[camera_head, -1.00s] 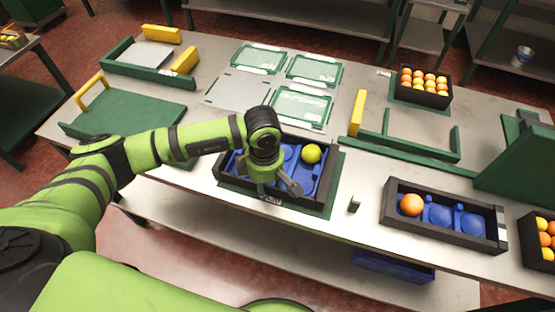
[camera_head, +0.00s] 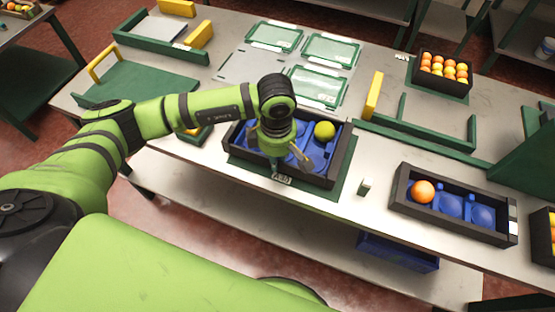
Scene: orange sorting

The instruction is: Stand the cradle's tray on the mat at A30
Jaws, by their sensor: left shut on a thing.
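A black-walled tray (camera_head: 330,180) with a blue moulded insert (camera_head: 310,163) is at the middle of the table's near side. It holds one yellow-green fruit (camera_head: 324,131) at its far right. The tray is over a green mat (camera_head: 346,178), whose front label (camera_head: 281,180) appears to read A30. The tray looks level; I cannot tell whether its underside touches the mat. The gripper hides the grip point and some of the insert. My right gripper is out of view.
A green frame with a yellow block (camera_head: 373,95) stands right of the tray. A second black tray (camera_head: 405,201) with one orange (camera_head: 423,192) lies further right. Green-framed panels (camera_head: 320,88) lie behind.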

